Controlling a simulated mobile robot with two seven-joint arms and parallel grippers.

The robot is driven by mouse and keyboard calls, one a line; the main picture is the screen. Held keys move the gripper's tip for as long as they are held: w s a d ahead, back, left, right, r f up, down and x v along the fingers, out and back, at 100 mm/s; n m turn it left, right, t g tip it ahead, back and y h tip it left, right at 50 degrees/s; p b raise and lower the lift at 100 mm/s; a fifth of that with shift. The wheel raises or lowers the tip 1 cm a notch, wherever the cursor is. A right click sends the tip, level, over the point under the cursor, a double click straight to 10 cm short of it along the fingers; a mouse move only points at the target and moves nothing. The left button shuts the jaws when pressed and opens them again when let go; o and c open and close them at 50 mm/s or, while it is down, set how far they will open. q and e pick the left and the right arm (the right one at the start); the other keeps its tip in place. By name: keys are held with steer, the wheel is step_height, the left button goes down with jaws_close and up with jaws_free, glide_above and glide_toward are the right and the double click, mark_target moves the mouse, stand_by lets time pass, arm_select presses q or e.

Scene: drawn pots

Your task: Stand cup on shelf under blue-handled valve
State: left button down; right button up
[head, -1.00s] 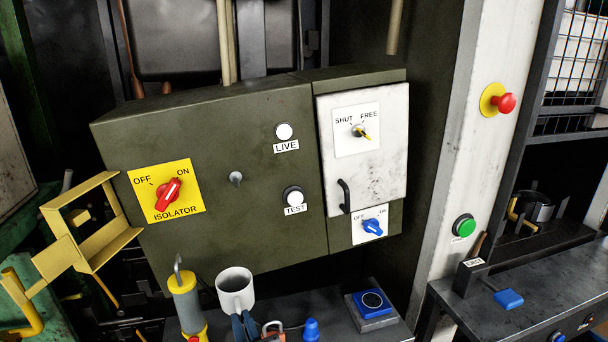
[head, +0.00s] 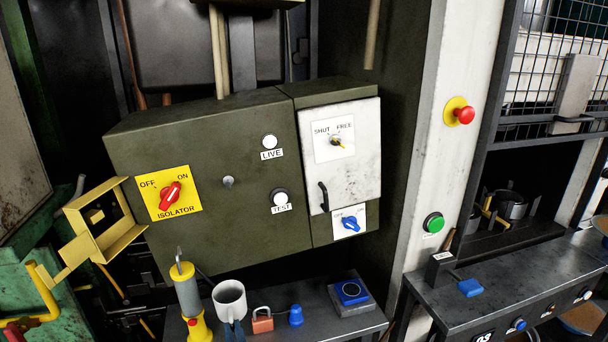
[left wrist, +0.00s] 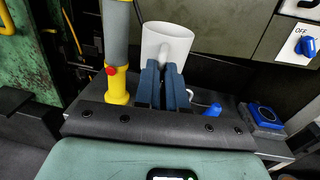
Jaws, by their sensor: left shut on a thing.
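The white cup (head: 229,297) is upright or nearly so at the dark shelf below the green cabinet. My left gripper (head: 234,329) is at its near side, with blue fingers. In the left wrist view the fingers (left wrist: 164,82) are shut on the near side of the cup (left wrist: 181,44), around its handle; they hide the cup's lower part. I cannot tell whether its base touches the shelf. A blue knob (head: 351,223) marked OFF and ON is on the cabinet; no clear blue-handled valve shows. My right gripper is not in view.
The dark shelf (head: 318,312) also holds a yellow-and-grey lamp (head: 190,300) left of the cup, a red padlock (head: 262,321), a blue cone-shaped thing (head: 296,315) and a blue-topped box (head: 351,293). A yellow bracket (head: 100,220) juts at left. A bench (head: 490,300) stands at right.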

arm_select(q)
steer(key=shift+m+t+h, duration=0.3)
steer(key=shift+m+h, duration=0.2)
steer(key=shift+h, duration=0.3)
steer(key=a+f+p, duration=0.1)
steer(key=w+f+p, duration=0.1)
steer(key=f, duration=0.1)
steer(key=a+f+p, duration=0.1)
steer(key=shift+w+a+f, duration=0.2)
steer(key=shift+a+f, duration=0.15)
steer(key=shift+f, duration=0.05)
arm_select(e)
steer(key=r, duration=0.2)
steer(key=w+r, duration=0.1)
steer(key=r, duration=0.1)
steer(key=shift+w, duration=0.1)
